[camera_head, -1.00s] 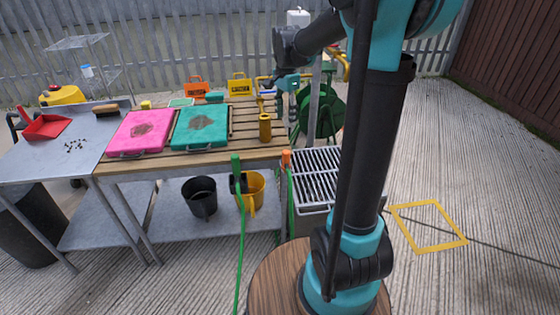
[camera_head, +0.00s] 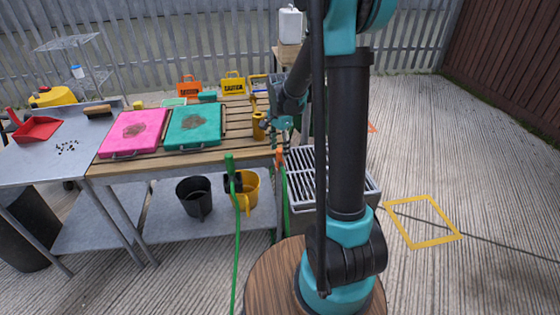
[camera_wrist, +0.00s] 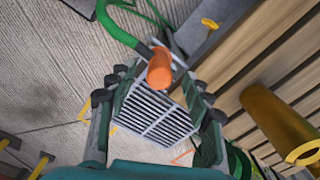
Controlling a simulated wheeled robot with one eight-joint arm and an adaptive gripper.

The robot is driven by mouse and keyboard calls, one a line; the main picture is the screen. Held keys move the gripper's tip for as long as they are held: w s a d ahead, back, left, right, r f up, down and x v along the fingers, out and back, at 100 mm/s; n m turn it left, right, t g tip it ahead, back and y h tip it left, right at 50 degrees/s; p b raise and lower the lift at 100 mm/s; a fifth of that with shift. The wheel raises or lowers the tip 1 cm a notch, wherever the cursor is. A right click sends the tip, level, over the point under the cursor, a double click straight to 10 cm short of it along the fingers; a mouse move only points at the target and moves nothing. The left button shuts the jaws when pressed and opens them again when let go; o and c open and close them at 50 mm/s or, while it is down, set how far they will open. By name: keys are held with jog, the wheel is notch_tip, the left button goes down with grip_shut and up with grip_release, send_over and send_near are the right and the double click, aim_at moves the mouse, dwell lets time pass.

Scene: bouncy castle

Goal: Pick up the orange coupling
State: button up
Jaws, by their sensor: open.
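The orange coupling (camera_head: 279,157) sits on the end of a green hose at the table's right edge, beside the grated sink. In the wrist view, the orange coupling (camera_wrist: 160,70) appears between my two fingers, with the green hose (camera_wrist: 116,30) curving off to the upper left. My gripper (camera_head: 277,132) is just above the coupling in the head view, pointing down. In the wrist view my gripper (camera_wrist: 160,85) is open, its dark padded fingers spread to either side. No contact with the coupling shows, and the depth gap is hard to judge.
A yellow cylinder (camera_head: 258,126) stands on the wooden slatted table close to my gripper; it also shows at right in the wrist view (camera_wrist: 280,120). The metal grating (camera_head: 307,172) lies below. Teal (camera_head: 194,127) and pink (camera_head: 132,133) cases lie farther left.

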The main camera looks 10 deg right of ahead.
aim_at(281, 163)
jog(key=shift+f, duration=1.25)
jog(key=shift+c, duration=0.6)
grip_shut()
jog(key=shift+r, duration=0.1)
